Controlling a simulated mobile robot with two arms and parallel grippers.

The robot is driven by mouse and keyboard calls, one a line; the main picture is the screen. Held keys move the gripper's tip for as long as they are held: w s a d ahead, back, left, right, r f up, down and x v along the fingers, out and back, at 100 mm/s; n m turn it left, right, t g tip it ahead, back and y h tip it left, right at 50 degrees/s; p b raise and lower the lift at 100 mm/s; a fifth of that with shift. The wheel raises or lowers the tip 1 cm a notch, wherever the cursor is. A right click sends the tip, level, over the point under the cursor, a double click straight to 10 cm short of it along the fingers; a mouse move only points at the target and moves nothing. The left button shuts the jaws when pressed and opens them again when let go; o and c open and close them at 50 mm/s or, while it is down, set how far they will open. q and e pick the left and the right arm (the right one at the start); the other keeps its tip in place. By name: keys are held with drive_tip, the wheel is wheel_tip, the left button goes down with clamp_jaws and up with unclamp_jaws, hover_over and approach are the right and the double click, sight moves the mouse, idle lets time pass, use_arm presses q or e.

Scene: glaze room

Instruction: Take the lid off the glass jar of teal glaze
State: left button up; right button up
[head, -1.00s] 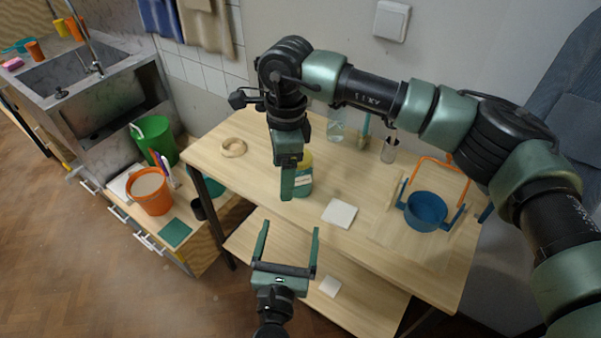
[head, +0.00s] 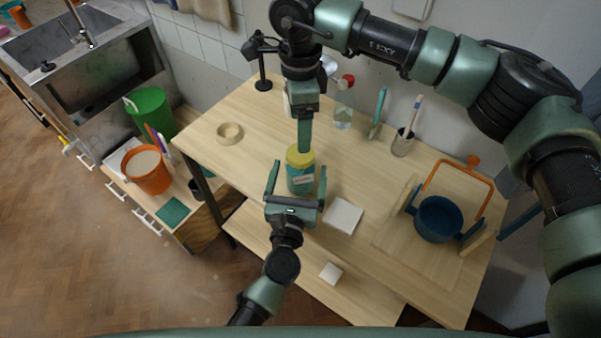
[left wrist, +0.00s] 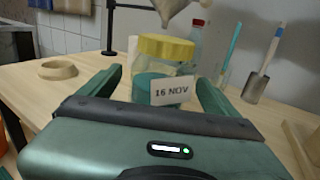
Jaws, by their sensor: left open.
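The glass jar of teal glaze (head: 301,184) stands upright on the wooden table, with its yellow lid (head: 298,155) on. In the left wrist view, the jar (left wrist: 150,90) carries a tag reading "16 NOV", and the yellow lid (left wrist: 165,47) sits level. My left gripper (head: 298,170) is open, with one finger on each side of the jar; I cannot tell whether either touches the glass. My right gripper (head: 305,145) points down over the lid in the head view. Its fingers overlap, so its opening and any contact with the lid are unclear.
A white tile (head: 343,216) lies close right of the jar, and a wooden ring (head: 229,132) lies to the left. A blue pot (head: 438,220) stands at the right. A brush cup (head: 402,144) and a clear jar (head: 342,118) stand behind. The table's front left is clear.

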use_arm(q)
drive_tip(key=shift+w+d+f, duration=0.1)
drive_tip(key=shift+w, duration=0.5)
drive_tip(key=shift+w+d+f, duration=0.1)
drive_tip(key=shift+w, duration=0.45)
use_arm(e)
drive_tip(key=shift+w+f, duration=0.1)
drive_tip(key=shift+w, duration=0.1)
use_arm(q)
drive_tip(key=shift+r, duration=0.1)
use_arm(e)
drive_tip(key=shift+s, duration=0.1)
use_arm(q)
drive_tip(key=shift+s, duration=0.1)
use_arm(e)
drive_tip(key=shift+s, duration=0.1)
